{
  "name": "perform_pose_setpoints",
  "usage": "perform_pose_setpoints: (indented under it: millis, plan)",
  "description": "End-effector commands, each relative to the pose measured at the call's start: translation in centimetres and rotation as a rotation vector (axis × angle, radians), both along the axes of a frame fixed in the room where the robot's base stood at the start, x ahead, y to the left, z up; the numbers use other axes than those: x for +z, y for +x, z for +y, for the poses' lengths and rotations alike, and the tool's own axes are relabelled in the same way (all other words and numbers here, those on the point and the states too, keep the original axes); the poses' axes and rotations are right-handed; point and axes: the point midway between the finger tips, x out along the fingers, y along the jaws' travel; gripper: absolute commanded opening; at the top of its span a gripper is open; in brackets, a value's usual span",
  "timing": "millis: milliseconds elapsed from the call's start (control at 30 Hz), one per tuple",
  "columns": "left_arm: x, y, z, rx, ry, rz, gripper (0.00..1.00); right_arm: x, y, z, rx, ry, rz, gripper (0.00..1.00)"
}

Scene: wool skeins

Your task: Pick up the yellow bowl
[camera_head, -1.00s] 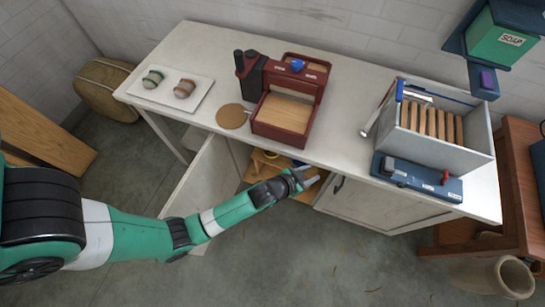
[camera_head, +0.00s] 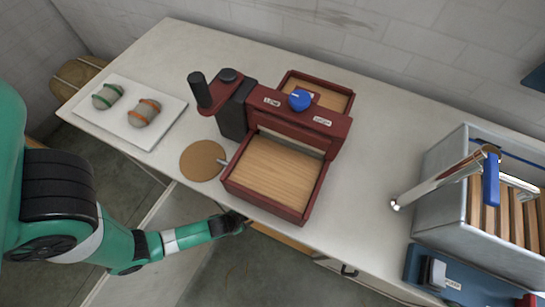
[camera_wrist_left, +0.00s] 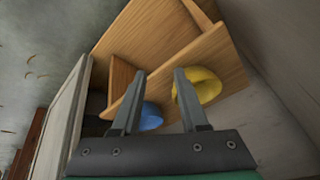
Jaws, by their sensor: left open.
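In the left wrist view the yellow bowl (camera_wrist_left: 207,86) sits in a wooden compartment inside the cabinet, beyond my right-hand fingertip. My left gripper (camera_wrist_left: 163,74) is open, its two dark fingers pointing into the cabinet with nothing between them. The right-hand finger overlaps the bowl's left edge in the picture; I cannot tell if they touch. A blue object (camera_wrist_left: 150,117) shows behind and between the fingers, partly hidden. In the head view my left gripper (camera_head: 245,222) reaches under the counter edge, and the bowl is hidden there. My right gripper is not in view.
The open cabinet door (camera_head: 150,240) is beside my arm. On the counter (camera_head: 365,125) stand a red machine (camera_head: 290,125), a white tray (camera_head: 155,133) with two skeins and a metal sink-like bin (camera_head: 445,205).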

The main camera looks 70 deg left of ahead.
Motion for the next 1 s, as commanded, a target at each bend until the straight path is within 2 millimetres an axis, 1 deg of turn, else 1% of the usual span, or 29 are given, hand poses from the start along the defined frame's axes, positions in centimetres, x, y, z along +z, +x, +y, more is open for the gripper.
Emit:
perform_pose_setpoints:
  millis: [133,233,367,500,633,733,933,1000]
  plan:
    - [-0.1,-0.1,0.0,0.0,0.0,0.002,0.43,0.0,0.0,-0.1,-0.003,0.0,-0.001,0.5]
    - [-0.1,0.7,0.4,0.005,0.0,0.0,0.43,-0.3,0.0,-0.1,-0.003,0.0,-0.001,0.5]
    - [-0.2,3.2,1.6,0.008,0.0,-0.004,0.43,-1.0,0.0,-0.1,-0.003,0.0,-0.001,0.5]
    - [-0.3,6.5,3.1,0.005,0.0,-0.004,0.43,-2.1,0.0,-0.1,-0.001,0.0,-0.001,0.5]
    - [-0.2,8.8,4.2,0.003,0.0,-0.002,0.43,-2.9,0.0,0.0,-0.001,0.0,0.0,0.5]
    - [-0.1,9.7,4.6,0.0,0.0,0.0,0.43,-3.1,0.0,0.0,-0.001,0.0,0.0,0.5]
    - [0.0,10.2,4.9,0.0,0.0,0.0,0.43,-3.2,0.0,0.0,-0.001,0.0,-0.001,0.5]
    - [-0.1,11.1,5.3,0.001,0.001,-0.002,0.43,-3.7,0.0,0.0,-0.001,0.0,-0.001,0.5]
